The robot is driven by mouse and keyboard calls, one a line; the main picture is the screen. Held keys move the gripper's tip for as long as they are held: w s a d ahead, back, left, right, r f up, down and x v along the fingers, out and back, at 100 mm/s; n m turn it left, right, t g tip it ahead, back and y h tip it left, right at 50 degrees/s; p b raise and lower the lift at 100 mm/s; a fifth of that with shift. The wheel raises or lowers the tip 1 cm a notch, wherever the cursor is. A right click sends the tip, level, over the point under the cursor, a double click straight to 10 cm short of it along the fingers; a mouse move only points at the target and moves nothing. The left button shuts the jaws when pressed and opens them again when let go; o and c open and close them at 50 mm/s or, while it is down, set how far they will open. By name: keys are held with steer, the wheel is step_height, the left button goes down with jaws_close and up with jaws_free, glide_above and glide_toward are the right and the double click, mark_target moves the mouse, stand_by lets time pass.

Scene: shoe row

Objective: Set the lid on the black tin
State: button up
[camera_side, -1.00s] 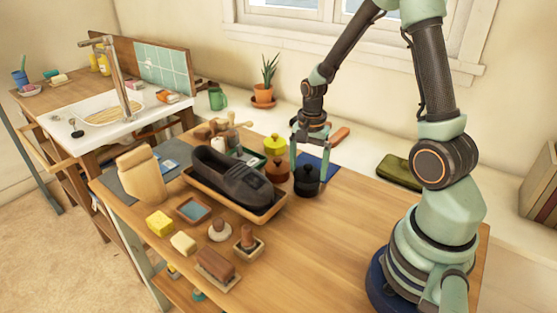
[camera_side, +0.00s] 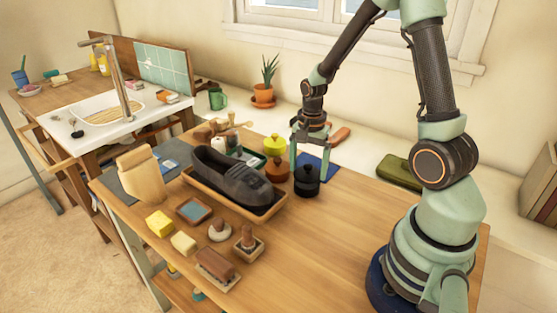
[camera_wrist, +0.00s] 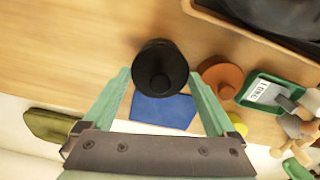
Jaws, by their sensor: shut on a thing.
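The black tin (camera_side: 308,189) stands on the wooden table just right of the shoe. The black lid (camera_side: 307,174) with a round knob is over the tin; from the side they read as one dark shape, and I cannot tell whether a gap remains. My gripper (camera_side: 308,179) points down with its green fingers on either side of the lid, shut on it. In the wrist view, the round lid (camera_wrist: 160,62) with its knob lies between the fingertips and hides most of the tin.
A dark shoe (camera_side: 236,177) sits in a tray to the left. An orange-brown tin (camera_side: 277,170) and a yellow-lidded tin (camera_side: 274,145) stand close at the left and back. A blue cloth (camera_side: 317,164) lies behind. The table to the front right is clear.

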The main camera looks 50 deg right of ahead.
steer(key=shift+f, duration=1.1)
steer(key=o, duration=1)
step_height(320, 180, up, 12)
steer(key=shift+a, duration=0.1)
steer(key=s+a+r+n+t, duration=0.1)
steer(key=a+r+n+t, duration=0.1)
steer(key=a+r+n, duration=0.1)
steer(key=s+a+r+n+t, duration=0.1)
steer(key=s+a+r+n, duration=0.1)
steer(key=a+n, duration=0.4)
steer(key=s+a+r+n+t, duration=0.1)
steer(key=a+r+n+t, duration=0.1)
steer(key=a+r+n, duration=0.2)
steer(key=shift+s+a+r+n+t, duration=0.15)
steer(key=shift+r+n, duration=0.1)
steer(key=shift+n, duration=0.45)
steer(key=shift+s+r+n+t, duration=0.15)
steer(key=shift+r+n, duration=0.1)
steer(key=shift+n, duration=0.45)
